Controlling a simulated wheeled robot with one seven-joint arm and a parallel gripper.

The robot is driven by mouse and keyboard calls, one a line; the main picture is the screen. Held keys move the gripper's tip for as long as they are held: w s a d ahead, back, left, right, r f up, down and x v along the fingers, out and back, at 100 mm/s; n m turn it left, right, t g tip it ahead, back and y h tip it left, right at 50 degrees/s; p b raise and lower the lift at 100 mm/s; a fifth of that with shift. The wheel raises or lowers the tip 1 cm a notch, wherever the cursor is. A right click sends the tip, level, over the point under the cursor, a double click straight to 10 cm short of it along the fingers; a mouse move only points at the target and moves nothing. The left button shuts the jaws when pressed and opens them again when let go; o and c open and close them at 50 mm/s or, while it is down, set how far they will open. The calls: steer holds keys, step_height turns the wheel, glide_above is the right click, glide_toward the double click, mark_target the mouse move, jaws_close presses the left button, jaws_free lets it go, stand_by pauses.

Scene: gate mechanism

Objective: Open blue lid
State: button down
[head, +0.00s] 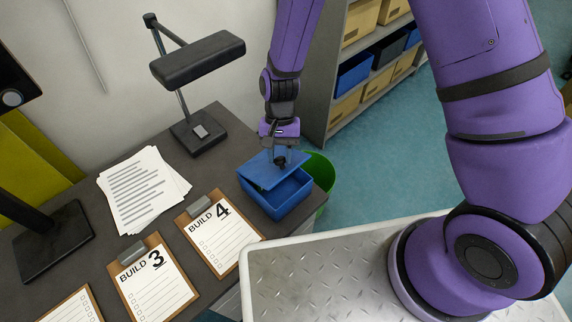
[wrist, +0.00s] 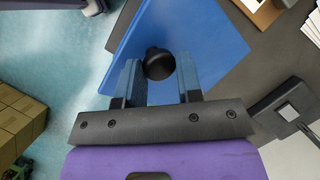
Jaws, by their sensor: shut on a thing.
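The blue lid (head: 262,170) sits tilted over the blue box (head: 283,198), which stands at the edge of the dark desk. The box is partly uncovered, and its inside shows on the near right side. My gripper (head: 279,160) is above the lid, shut on its round black knob. In the wrist view, the two fingers of my gripper (wrist: 160,80) stand on either side of the black knob (wrist: 159,64), with the blue lid (wrist: 205,40) behind it. The fingertips are small and partly hidden in the head view.
Clipboards marked BUILD 3 (head: 155,285) and BUILD 4 (head: 220,233) lie on the desk (head: 95,225) near the box. Papers (head: 143,190) and a black lamp (head: 197,95) are farther left. A green bin (head: 322,172) stands behind the box. Shelves with bins (head: 353,76) are at the back.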

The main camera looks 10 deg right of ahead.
steer(key=shift+w+a+r, duration=0.7)
steer(key=shift+w+a, duration=0.05)
steer(key=shift+w, duration=0.1)
steer(key=shift+w+a+r, duration=0.65)
steer(key=shift+w+a, duration=0.1)
steer(key=shift+w, duration=0.1)
steer(key=shift+a, duration=0.1)
steer(key=c, duration=0.8)
jaws_free()
steer(key=shift+a+f, duration=0.1)
steer(key=shift+a, duration=0.05)
steer(key=shift+w+d, duration=0.2)
steer(key=shift+d, duration=0.1)
steer(key=shift+v, duration=3.75)
